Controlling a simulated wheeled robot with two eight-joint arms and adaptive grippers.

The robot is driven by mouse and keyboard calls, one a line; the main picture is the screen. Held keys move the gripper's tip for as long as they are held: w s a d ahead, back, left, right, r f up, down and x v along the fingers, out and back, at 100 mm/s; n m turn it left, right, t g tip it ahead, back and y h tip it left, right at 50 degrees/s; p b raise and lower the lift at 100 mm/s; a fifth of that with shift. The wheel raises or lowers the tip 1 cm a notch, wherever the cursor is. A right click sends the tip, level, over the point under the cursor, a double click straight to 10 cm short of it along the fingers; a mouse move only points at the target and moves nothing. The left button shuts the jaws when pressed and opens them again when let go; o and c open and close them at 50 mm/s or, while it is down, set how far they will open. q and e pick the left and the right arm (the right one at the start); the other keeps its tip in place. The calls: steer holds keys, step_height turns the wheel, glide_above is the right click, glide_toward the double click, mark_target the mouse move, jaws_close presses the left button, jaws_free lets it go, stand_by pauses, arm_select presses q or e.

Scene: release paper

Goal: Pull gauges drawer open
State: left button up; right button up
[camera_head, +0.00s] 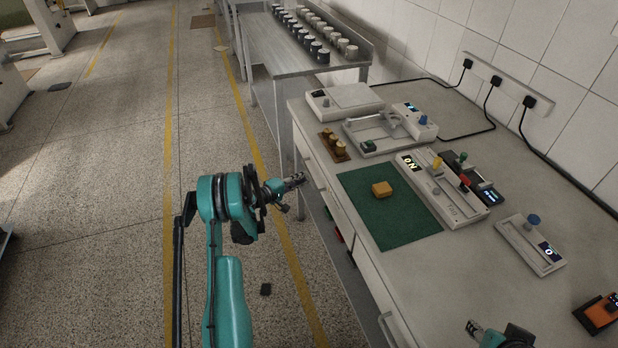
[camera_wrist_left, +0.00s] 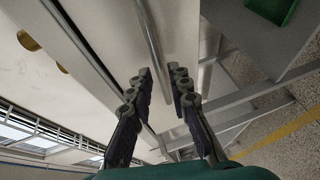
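The bench front has a far drawer (camera_head: 315,172) and a near drawer with a pale bar handle (camera_head: 388,328). No label is readable, so I cannot tell which is the gauges drawer. My left gripper (camera_head: 300,180) is beside the far drawer's front. In the left wrist view, its fingers (camera_wrist_left: 163,88) are apart, with a long metal bar handle (camera_wrist_left: 153,45) running down toward the gap between them. I cannot tell whether they touch it. The drawer fronts look closed. My right gripper (camera_head: 475,328) shows only partly at the bottom edge; its finger opening is unclear.
A green bin (camera_wrist_left: 275,8) is below the bench. A steel table (camera_head: 290,62) stands behind. The floor left of the bench is mostly clear.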

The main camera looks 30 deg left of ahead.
arm_select(q)
steer(key=shift+b+x, duration=0.45)
steer(key=shift+x, duration=1.5)
jaws_close()
steer(key=s+a, duration=2.2)
steer(key=s, duration=0.4)
steer(key=shift+s+a, duration=0.3)
steer(key=shift+s, duration=0.05)
jaws_free()
